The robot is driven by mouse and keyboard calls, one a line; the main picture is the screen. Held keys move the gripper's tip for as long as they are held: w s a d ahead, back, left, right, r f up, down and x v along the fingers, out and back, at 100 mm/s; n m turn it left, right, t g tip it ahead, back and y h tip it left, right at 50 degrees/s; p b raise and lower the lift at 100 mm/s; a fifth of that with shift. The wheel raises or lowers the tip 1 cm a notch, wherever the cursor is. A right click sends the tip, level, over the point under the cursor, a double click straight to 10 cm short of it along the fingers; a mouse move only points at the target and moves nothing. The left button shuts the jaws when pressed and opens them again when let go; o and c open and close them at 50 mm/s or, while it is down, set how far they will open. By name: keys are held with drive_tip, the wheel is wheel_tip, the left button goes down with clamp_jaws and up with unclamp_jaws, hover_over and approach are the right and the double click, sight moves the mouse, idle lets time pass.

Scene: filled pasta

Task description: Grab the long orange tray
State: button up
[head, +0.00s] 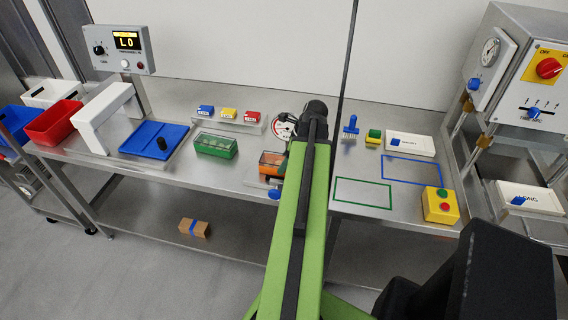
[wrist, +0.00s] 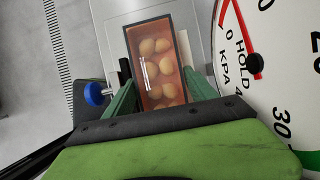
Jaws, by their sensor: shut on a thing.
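In the head view the orange tray (head: 268,174) is at the bench's front edge, partly hidden by my green arm. My fingertips are hidden in that view. I cannot tell whether the tray is lifted off its support.
A green tray (head: 216,146) stands left of the orange one, with a blue board (head: 153,139) farther left. A pressure gauge (wrist: 270,70) is close on the right of my gripper; a blue knob (wrist: 96,94) is on the left. A yellow button box (head: 440,206) stands right.

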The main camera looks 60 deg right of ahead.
sight(279, 159)
wheel_tip(279, 159, up, 5)
drive_tip(key=p, duration=0.5)
drive_tip(key=shift+r, duration=0.1)
drive_tip(key=s+d+r+p, duration=0.2)
drive_tip(key=s, duration=0.3)
drive_tip(key=s+d+r+p, duration=0.1)
drive_tip(key=s+r+p, duration=0.2)
drive_tip(key=s, duration=0.3)
drive_tip(key=shift+d+r, duration=0.3)
drive_tip(key=shift+d, duration=0.05)
